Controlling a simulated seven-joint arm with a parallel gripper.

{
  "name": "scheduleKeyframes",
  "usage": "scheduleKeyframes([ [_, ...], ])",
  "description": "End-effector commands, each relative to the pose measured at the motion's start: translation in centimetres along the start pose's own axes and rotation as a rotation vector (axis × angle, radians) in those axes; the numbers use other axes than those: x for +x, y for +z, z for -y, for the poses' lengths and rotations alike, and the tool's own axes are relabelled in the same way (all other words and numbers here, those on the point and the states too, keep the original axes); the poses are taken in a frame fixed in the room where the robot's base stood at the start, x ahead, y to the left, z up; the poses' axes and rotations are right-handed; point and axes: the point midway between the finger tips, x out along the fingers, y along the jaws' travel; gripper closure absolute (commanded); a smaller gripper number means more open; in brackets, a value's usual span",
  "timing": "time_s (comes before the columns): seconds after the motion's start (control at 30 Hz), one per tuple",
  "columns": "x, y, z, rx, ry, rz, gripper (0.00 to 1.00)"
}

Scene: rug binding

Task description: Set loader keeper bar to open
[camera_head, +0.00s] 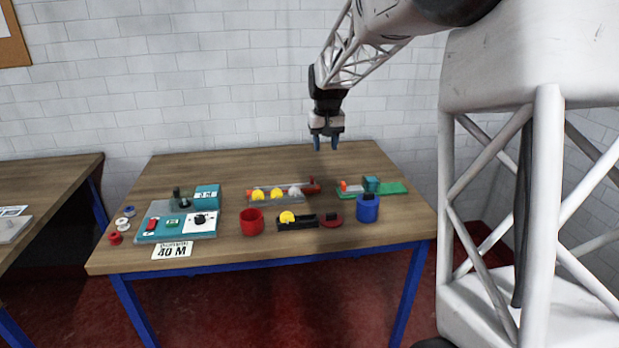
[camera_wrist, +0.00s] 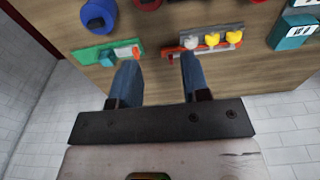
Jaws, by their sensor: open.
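My gripper (camera_head: 326,147) is open and empty, pointing down high above the back of the table; its blue fingers also show apart in the wrist view (camera_wrist: 160,60). In the head view, a grey rack (camera_head: 288,200) holds two yellow pieces and one whitish piece. A red bar (camera_head: 300,188) runs along its back, with a small dark red upright at its right end. I take this for the loader with its keeper bar; no label confirms it. In the wrist view, the red bar (camera_wrist: 172,53) lies beside the right finger's tip, well below it. The bar's latch position cannot be told.
Right of the rack is a green board (camera_head: 393,188) with a teal block. In front are a red cup (camera_head: 251,221), a black tray (camera_head: 297,222) and a blue container (camera_head: 367,208). A teal control panel (camera_head: 180,222) stands left. The table's back is mostly clear.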

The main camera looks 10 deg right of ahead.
Motion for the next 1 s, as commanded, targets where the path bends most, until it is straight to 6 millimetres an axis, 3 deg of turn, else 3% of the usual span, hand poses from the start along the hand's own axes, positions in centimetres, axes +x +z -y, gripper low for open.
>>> scheduleKeyframes([
  [0.5, 7.1, -11.0, -0.1, -0.003, -0.002, 0.037, 0.57],
  [1.0, 15.8, -19.9, -0.2, -0.006, -0.003, 0.072, 0.57],
])
